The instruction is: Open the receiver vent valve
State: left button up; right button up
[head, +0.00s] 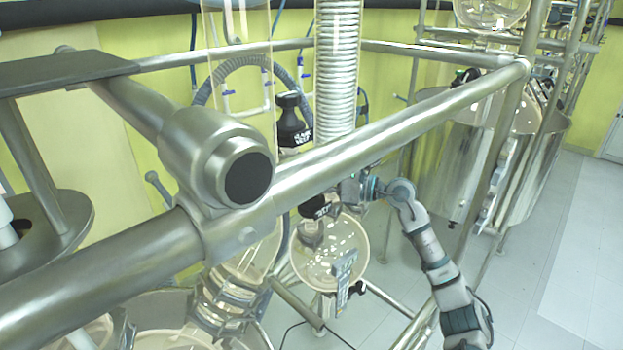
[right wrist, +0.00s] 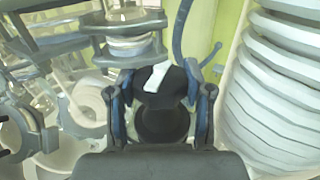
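A black valve knob (head: 318,207) with white marking sits just above the round glass receiver vessel (head: 330,255) in the head view. My right gripper (head: 347,190) reaches it from the right, partly hidden behind the steel rail. In the right wrist view, a black knob (right wrist: 162,122) with a white tag lies between the two fingers of my right gripper (right wrist: 160,88). The fingers are spread, one on each side of the knob; whether they touch it is unclear. Another black valve body (head: 293,120) with white lettering stands higher up, beside the coiled column. My left gripper is out of view.
A thick steel rail (head: 370,130) with a large clamp (head: 215,165) crosses the head view in front of the valves. A white ribbed column (head: 337,70) stands behind. Steel vessels (head: 455,165) stand at right. The floor at far right is clear.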

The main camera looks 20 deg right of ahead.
jog(key=shift+o, duration=1.2)
jog(key=shift+a, duration=0.1)
jog(key=shift+t, duration=0.3)
